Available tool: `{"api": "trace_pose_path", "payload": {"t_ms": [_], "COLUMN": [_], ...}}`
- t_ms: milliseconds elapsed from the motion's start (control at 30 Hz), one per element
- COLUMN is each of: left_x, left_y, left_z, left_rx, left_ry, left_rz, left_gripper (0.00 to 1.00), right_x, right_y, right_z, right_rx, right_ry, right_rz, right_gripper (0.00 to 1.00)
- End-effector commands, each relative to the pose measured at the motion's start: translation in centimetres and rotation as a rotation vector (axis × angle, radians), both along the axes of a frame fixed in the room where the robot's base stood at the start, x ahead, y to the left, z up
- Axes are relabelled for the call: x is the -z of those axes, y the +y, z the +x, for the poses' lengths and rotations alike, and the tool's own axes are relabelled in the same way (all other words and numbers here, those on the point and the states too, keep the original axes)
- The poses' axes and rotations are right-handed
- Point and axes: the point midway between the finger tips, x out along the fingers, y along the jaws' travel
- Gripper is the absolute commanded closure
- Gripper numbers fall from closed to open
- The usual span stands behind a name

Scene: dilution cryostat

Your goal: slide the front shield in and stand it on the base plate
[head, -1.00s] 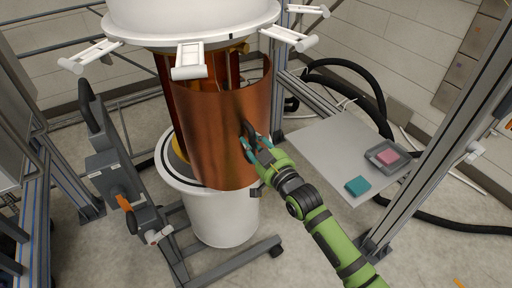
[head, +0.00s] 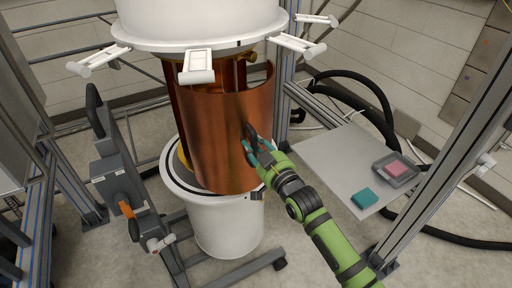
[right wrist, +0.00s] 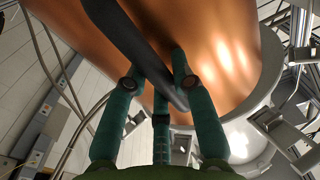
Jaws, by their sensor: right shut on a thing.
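The front shield (head: 228,130) is a curved copper sheet, upright in front of the cryostat, with a dark handle (right wrist: 130,45) on its outer face. My right gripper (head: 254,148) is shut on this handle; in the right wrist view the gripper (right wrist: 160,85) shows teal fingers around the dark bar. A gold edge (head: 183,158), perhaps the base plate, shows left of the shield; the shield hides most of it. The shield's lower edge overlaps the front of the white can below. I cannot tell whether it touches anything there. My left gripper is out of view.
The white upper flange (head: 200,45) with white clamp arms hangs above the shield. The white can (head: 228,225) stands below. A grey lift (head: 120,180) is at left. At right, a grey table (head: 335,165) holds a teal block (head: 364,198) and a tray (head: 409,177) with a pink block.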

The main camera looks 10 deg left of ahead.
Motion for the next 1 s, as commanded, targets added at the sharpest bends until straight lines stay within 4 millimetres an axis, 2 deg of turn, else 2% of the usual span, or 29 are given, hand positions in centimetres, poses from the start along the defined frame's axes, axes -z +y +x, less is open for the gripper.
{"api": "trace_pose_path", "payload": {"t_ms": [1000], "left_x": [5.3], "left_y": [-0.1], "left_z": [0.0], "left_rx": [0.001], "left_ry": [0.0], "left_rz": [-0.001], "left_gripper": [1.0], "right_x": [-0.2], "right_y": [3.4], "right_z": [4.6], "right_rx": [-0.001], "right_ry": [-0.009], "right_rz": [0.006], "right_gripper": [1.0]}}
